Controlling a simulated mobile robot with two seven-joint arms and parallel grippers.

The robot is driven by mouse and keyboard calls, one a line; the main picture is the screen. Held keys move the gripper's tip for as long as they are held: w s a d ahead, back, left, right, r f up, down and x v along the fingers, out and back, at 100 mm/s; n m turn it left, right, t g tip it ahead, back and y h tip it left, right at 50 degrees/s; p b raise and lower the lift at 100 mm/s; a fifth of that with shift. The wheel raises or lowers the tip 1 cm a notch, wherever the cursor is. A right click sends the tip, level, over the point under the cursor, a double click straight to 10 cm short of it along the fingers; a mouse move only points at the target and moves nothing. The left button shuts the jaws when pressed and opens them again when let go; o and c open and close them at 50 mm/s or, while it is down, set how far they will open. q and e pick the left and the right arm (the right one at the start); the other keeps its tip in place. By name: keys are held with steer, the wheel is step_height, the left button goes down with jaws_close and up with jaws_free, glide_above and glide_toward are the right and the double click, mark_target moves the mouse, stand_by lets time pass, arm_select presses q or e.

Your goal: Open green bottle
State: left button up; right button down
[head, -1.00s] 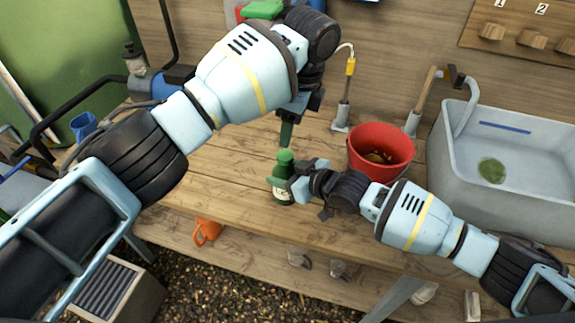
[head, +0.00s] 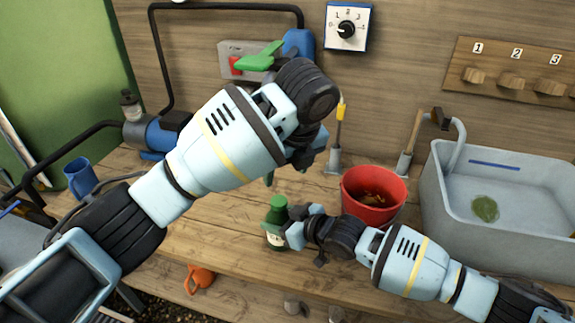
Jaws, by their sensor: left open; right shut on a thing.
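The green bottle (head: 276,212) stands upright on the wooden bench, with a pale label partly showing. Its top is green; I cannot tell the cap apart from the bottle. My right gripper (head: 288,233) is shut on the bottle's body from the right and hides part of it. My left gripper (head: 272,178) is open above the bottle, apart from its top. The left wrist hides most of its fingers.
A red bucket (head: 374,194) stands right of the bottle, close behind my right arm. A grey sink (head: 500,238) is at the right. A blue mug (head: 79,177) is at the left. A dial (head: 347,27) and wooden pegs (head: 516,79) are on the wall.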

mark_target(279, 201)
arm_select(q)
steer(key=x, duration=1.1)
steer(key=shift+f, duration=0.1)
steer(key=c, duration=1.2)
steer(key=n, duration=0.2)
steer(key=n+y, duration=0.1)
steer(key=n, duration=0.1)
steer(key=shift+w+d+n+g, duration=0.15)
steer(key=shift+n+g, duration=0.25)
steer(key=n+g, duration=0.1)
steer(key=n, duration=0.4)
steer(key=shift+w+y, duration=0.1)
steer(key=shift+y, duration=0.3)
steer(key=o, duration=1.1)
